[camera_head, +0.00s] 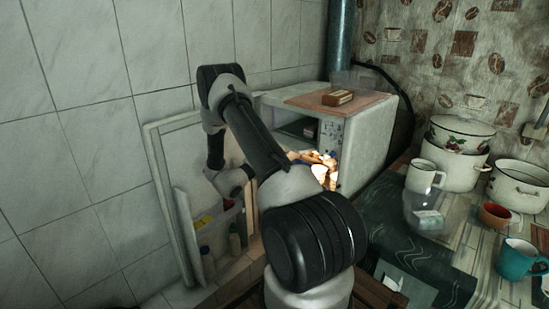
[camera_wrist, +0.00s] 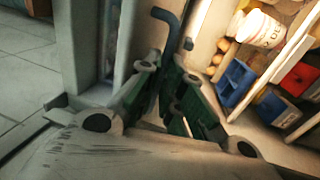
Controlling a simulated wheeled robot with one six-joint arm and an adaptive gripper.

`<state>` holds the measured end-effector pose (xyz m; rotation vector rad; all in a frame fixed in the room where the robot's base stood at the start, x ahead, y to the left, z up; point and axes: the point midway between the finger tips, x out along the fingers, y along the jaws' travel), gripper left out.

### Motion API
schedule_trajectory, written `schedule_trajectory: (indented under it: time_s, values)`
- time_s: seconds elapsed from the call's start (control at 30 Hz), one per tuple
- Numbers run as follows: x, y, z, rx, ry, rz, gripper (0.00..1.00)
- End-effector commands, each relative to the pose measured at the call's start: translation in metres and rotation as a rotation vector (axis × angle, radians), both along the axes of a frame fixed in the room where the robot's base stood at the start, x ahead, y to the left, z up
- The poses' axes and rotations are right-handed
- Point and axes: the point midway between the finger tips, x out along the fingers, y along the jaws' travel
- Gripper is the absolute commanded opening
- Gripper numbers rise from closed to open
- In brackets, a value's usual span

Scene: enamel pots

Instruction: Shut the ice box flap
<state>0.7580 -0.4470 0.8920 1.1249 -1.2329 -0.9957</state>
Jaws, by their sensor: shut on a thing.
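The ice box (camera_head: 297,128) shows as a dark opening in the upper part of the white fridge (camera_head: 370,140). I cannot clearly make out its flap; my arm covers part of the fridge front. In the wrist view my gripper (camera_wrist: 172,78) has its fingers close together. A dark blue-grey hooked bar (camera_wrist: 166,17) runs down between them, and the gripper appears shut on it. I cannot tell what the bar belongs to. In the head view the fingertips are hidden behind my arm.
The fridge door (camera_head: 170,190) stands open at the left, with bottles in its shelf. Lit food (camera_head: 320,168) fills the fridge interior. The wrist view shows a white jar (camera_wrist: 260,28) and a blue box (camera_wrist: 235,82) close on the right. Pots and mugs stand at the right.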

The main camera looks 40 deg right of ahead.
Motion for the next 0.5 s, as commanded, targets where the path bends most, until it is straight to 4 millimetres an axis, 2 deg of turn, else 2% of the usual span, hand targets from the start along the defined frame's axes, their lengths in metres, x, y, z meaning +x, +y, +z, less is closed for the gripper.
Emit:
schedule_trajectory:
  time_s: [0.03, 0.17, 0.5]
  values:
    - [0.000, 0.001, 0.010, 0.038, -0.002, -0.001, 0.00]
    - [0.000, 0.000, 0.024, 0.034, 0.001, -0.001, 0.00]
    - [0.001, -0.009, 0.070, 0.354, 0.018, -0.001, 0.00]
